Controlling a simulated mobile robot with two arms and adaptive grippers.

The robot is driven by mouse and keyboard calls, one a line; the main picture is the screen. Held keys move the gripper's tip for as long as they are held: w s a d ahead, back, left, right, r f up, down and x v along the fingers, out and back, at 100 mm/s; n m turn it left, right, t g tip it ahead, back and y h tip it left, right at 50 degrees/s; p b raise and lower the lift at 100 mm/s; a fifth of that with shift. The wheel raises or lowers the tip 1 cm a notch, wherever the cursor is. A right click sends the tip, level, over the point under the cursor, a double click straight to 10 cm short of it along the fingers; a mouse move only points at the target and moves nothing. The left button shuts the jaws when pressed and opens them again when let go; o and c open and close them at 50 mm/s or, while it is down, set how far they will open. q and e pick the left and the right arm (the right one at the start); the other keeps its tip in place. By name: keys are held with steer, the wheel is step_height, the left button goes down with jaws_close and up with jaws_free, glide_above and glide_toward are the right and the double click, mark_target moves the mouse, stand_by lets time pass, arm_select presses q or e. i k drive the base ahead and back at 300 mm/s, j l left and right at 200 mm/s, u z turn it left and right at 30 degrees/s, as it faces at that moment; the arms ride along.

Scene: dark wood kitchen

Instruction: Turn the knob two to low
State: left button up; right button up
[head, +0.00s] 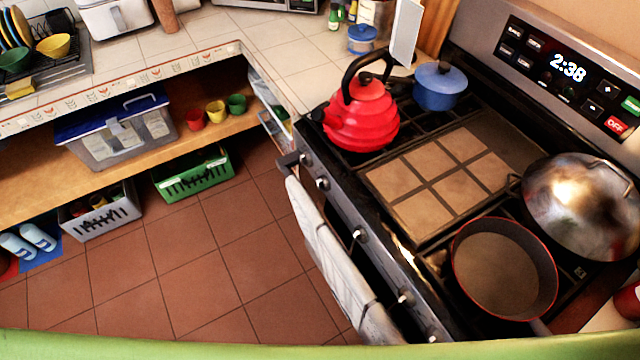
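The stove (345,205) stands at the right with its control panel facing left. A row of several small silver knobs runs down the panel: one near the far corner (305,158), one just nearer (322,183), one at the middle (358,235), one further down (405,297), and one near the bottom edge (432,335). I cannot read any knob's setting or labels, nor tell which is knob two. Neither of my grippers shows in the head view.
A towel (335,265) hangs from the oven handle below the knobs. A red kettle (362,118), blue pot (440,85), red-rimmed pan (503,268) and domed metal lid (582,205) are on the stove top. Tiled floor (200,270) left of the stove is clear.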

mark_target(323, 183)
steer(key=z, duration=0.35)
steer(key=i+j+z, duration=0.1)
steer(key=j+z, duration=0.4)
steer(key=i+j+z, duration=0.1)
steer(key=j+z, duration=0.2)
steer(key=z, duration=0.2)
steer(key=j+z, duration=0.5)
steer(key=k+l, duration=0.05)
steer(key=l, duration=0.05)
